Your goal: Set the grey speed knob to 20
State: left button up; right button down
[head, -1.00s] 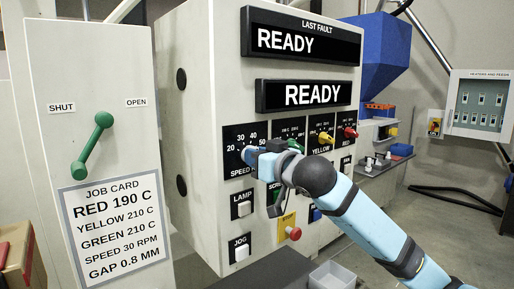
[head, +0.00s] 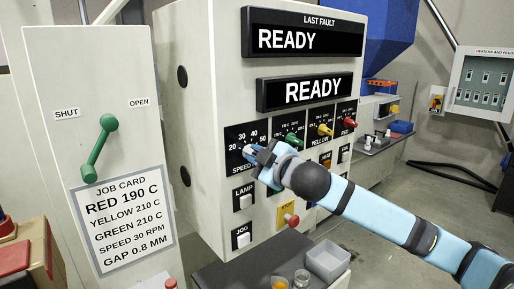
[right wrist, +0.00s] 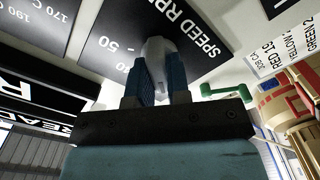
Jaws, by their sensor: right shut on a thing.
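The grey speed knob (head: 248,151) sits on a black dial plate (head: 236,133) marked 20, 30 and 40 along its top, at the left of the knob row. My right gripper (head: 257,154) is shut on it, and its fingers hide most of the knob in the head view. In the right wrist view the grey knob (right wrist: 156,55) stands between the two blue fingers of the gripper (right wrist: 157,82), against the plate lettered SPEED RPM. I cannot tell which number the knob points at. My left gripper is not in view.
Green (head: 292,141), yellow (head: 325,130) and red (head: 349,123) knobs sit right of the speed dial. LAMP (head: 245,201) and JOG (head: 242,240) buttons and a red stop button (head: 292,220) lie below. A job card (head: 122,222) reads SPEED 30 RPM. A grey bin (head: 327,261) stands below.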

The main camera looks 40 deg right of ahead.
jog(key=shift+n+p, duration=0.5)
jog(key=shift+n, duration=0.5)
jog(key=c, duration=1.1)
grip_release()
jog(key=shift+s, duration=0.1)
